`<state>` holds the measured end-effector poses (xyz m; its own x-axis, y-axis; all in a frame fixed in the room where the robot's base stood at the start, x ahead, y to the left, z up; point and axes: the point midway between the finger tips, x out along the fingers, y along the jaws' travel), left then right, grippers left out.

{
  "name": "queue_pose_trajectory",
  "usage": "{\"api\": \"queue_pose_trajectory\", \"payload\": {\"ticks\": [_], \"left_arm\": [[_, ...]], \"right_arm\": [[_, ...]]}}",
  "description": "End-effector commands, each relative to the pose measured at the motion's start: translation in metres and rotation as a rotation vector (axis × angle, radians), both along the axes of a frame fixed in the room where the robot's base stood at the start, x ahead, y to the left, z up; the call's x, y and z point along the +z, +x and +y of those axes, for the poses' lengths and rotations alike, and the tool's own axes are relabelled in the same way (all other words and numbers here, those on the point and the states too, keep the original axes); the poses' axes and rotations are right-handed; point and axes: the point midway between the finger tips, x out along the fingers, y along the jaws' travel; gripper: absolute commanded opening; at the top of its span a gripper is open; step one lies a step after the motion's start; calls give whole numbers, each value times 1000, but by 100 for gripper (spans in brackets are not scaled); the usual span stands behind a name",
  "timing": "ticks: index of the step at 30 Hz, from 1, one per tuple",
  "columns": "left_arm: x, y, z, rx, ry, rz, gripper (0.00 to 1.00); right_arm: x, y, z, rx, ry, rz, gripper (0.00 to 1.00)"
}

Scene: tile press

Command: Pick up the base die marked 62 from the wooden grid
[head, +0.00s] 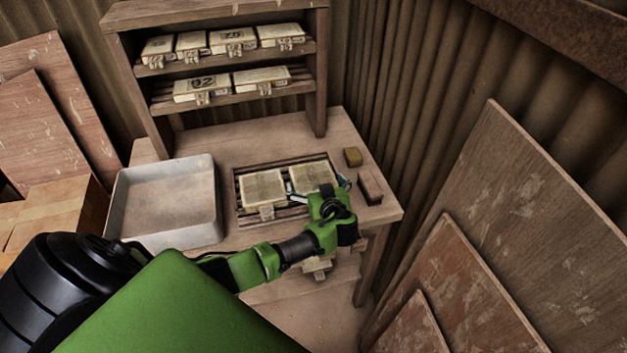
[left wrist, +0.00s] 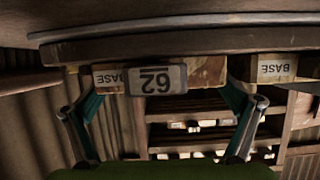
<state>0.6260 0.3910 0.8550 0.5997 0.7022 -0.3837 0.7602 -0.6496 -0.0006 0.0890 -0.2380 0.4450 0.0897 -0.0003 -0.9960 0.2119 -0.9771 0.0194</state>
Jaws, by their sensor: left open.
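The base die marked 62 (left wrist: 157,80) shows upside down in the left wrist view, between my left gripper's two fingers. In the head view a pale die (head: 316,176) lies at the right side of the wooden grid (head: 240,211), partly hidden by my left gripper (head: 318,190). My left gripper (left wrist: 164,100) is open, with one finger on each side of the 62 die; I cannot tell whether they touch it. My right gripper is not in view.
A grey tray (head: 205,165) stands left of the grid. A wooden shelf (head: 320,110) with several dies stands behind. Boards lean at the right (head: 530,220).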

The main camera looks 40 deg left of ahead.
Motion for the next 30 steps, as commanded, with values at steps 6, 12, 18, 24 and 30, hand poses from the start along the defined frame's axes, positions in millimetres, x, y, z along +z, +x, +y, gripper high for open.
{"api": "queue_pose_trajectory", "payload": {"ticks": [6,12,18,24,30], "left_arm": [[0,0,0,0,0,0,100],[0,0,0,0,0,0,49],[2,1,0,-1,2,-4,49],[5,1,0,0,1,-5,49],[19,1,0,0,-1,-9,49]], "right_arm": [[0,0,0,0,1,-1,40],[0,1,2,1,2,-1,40],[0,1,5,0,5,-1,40],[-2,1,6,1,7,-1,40],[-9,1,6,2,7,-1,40]]}}
